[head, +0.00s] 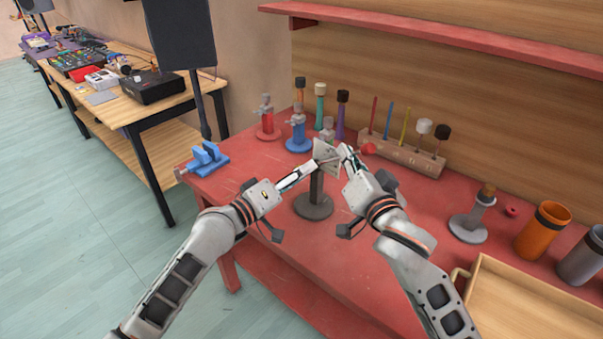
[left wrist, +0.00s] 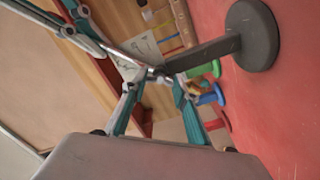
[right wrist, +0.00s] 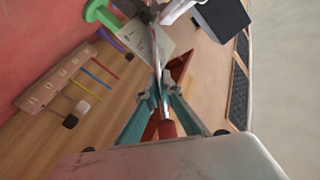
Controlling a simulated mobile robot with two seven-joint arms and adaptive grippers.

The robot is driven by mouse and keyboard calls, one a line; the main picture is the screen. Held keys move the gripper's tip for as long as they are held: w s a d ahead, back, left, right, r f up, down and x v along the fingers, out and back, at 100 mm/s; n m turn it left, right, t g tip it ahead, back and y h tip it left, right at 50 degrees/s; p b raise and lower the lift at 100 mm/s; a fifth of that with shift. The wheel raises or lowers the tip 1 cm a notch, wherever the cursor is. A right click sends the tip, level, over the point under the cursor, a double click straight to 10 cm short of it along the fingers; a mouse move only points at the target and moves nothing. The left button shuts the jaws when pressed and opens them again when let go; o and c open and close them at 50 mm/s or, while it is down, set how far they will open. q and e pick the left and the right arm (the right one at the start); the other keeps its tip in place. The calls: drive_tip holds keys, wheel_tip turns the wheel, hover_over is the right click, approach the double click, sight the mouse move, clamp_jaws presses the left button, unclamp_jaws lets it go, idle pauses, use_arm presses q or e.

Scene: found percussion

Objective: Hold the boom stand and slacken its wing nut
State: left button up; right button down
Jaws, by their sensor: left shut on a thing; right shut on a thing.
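The boom stand (head: 313,207) has a round dark grey base and a square upright post; it stands on the red bench. My left gripper (head: 314,165) is shut at the top of the post, as the left wrist view also shows (left wrist: 157,78). My right gripper (head: 344,152) is shut on the thin boom bar (right wrist: 155,50) beside the stand's head; a red end piece (right wrist: 167,128) shows between its fingers. A pale plate with dark marks (head: 327,151) is by the stand's head. The wing nut cannot be made out, hidden by the fingertips.
Behind stand red (head: 267,125) and blue (head: 299,135) clamp stands, upright mallets, and a wooden rack (head: 400,155) of coloured sticks. A blue vise (head: 207,158) is at the left corner. Grey stand (head: 468,225), orange cup (head: 543,230) and wooden tray (head: 530,310) are at right.

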use_arm(q)
drive_tip(key=shift+n, duration=0.9)
drive_tip(key=o, duration=1.1)
drive_tip(key=v, duration=1.2)
